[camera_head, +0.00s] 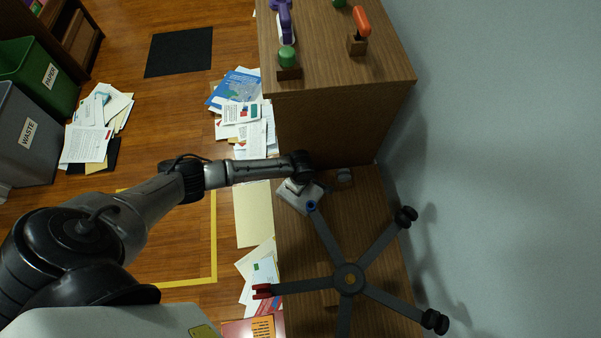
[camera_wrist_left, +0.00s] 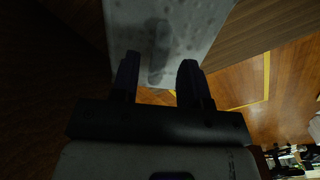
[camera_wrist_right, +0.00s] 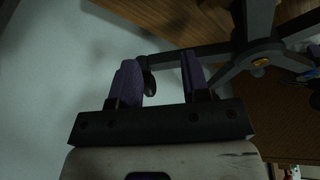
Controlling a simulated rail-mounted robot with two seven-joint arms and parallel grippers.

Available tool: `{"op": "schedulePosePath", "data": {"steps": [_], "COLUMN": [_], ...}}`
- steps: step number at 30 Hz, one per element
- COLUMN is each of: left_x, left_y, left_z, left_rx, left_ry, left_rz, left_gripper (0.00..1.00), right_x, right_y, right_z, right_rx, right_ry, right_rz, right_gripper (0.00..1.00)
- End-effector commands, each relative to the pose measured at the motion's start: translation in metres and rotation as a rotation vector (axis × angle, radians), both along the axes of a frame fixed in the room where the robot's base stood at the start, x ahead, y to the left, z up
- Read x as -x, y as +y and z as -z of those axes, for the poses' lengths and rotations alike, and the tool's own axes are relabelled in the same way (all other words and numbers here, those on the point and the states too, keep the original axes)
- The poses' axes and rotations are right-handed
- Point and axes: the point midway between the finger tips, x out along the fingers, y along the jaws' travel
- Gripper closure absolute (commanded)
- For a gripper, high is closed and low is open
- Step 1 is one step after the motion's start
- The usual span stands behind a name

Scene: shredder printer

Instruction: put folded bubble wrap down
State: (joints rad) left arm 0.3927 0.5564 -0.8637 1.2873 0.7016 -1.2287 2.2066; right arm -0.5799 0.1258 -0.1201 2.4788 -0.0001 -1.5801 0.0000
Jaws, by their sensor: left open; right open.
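The folded bubble wrap (camera_head: 300,197) is a whitish, translucent flat packet on the low wooden surface (camera_head: 382,215), beside the taller wooden cabinet. It also fills the top middle of the left wrist view (camera_wrist_left: 190,22), with blurry bubble marks. My left arm reaches over from the left in the head view, and its gripper is mostly hidden by the wrist there. In the left wrist view my left gripper (camera_wrist_left: 159,66) is open, its fingertips at the packet's near edge; I cannot tell whether they touch it. My right gripper (camera_wrist_right: 160,64) is open and empty in the right wrist view.
A dark star-shaped base with casters (camera_head: 349,279) spreads over the low surface, one spoke reaching the packet. A small grey object (camera_head: 344,176) lies beside the packet. The wooden cabinet (camera_head: 335,128) stands behind, holding stamps. Papers (camera_head: 253,213) litter the floor left of it.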

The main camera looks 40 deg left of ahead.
Motion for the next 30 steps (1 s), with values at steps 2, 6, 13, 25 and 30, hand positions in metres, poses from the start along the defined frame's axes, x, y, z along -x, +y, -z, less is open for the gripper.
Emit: {"op": "schedulePosePath", "data": {"steps": [2,6,13,25,30], "left_x": [0.0,0.0,0.0,0.0,0.001], "left_y": [0.0,-0.001,-0.001,0.0,-0.002], "left_z": [-0.017,-0.042,-0.081,-0.114,-0.115], "left_rx": [0.001,0.002,0.002,0.001,0.003], "left_ry": [-0.002,0.0,-0.002,0.0,-0.001], "left_rz": [0.0,0.0,0.0,0.0,0.009], "left_gripper": [0.59,0.59,0.59,0.59,0.59], "right_x": [0.0,0.0,0.0,0.0,0.0], "right_y": [0.0,0.0,0.002,0.003,0.003], "right_z": [-0.015,-0.035,-0.063,-0.084,-0.085], "right_rx": [0.0,-0.001,-0.006,-0.01,-0.01], "right_ry": [-0.001,-0.001,-0.002,-0.002,-0.002], "right_rz": [0.0,0.001,0.003,0.006,0.005], "right_gripper": [0.57,0.57,0.57,0.57,0.57]}}
